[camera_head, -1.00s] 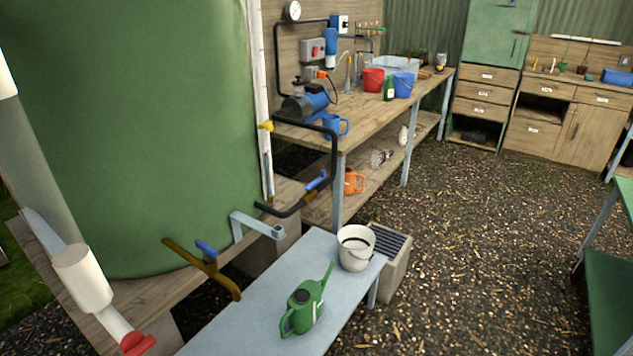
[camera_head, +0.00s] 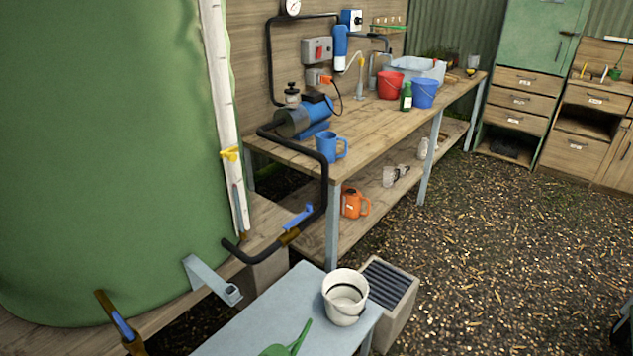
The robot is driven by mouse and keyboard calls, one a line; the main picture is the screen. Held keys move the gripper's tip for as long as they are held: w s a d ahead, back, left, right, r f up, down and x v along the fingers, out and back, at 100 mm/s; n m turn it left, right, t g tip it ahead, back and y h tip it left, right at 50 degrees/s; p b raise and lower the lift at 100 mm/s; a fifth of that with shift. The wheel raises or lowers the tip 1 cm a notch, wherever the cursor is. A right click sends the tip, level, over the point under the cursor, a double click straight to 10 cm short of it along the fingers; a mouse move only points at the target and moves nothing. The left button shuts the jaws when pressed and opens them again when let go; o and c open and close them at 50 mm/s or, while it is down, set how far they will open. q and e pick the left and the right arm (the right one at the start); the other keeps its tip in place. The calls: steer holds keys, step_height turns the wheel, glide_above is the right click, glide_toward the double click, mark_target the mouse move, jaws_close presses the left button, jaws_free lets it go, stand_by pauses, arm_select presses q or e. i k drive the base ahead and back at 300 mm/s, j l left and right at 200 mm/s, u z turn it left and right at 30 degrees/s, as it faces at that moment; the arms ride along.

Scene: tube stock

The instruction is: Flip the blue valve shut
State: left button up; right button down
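A blue valve lever (camera_head: 298,217) sits on a brass fitting (camera_head: 289,236) in the black pipe (camera_head: 262,247), beside the green tank. The lever lies roughly along the pipe's rising bend, a little above it. A second blue lever (camera_head: 122,326) is on the brass tap (camera_head: 104,303) at the lower left, partly cut off by the bottom edge. Neither of my grippers is in view, and nothing touches either lever.
The green tank (camera_head: 110,150) fills the left. A grey bracket (camera_head: 212,280) sticks out near a low grey bench (camera_head: 270,325), which bears a white bucket (camera_head: 345,298) and a green watering can (camera_head: 288,342). A blue pump (camera_head: 312,115) stands on the wooden workbench (camera_head: 375,140).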

mark_target(309, 208)
steer(key=i+l+u, duration=0.1)
steer(key=i+l, duration=0.2)
steer(key=i+l+u, duration=0.1)
steer(key=i+l, duration=0.2)
steer(key=l, duration=0.15)
steer(key=i+l, duration=0.3)
steer(key=i+l+u, duration=0.15)
steer(key=l, duration=0.35)
steer(key=i+l+u, duration=0.1)
steer(key=i+l, duration=0.3)
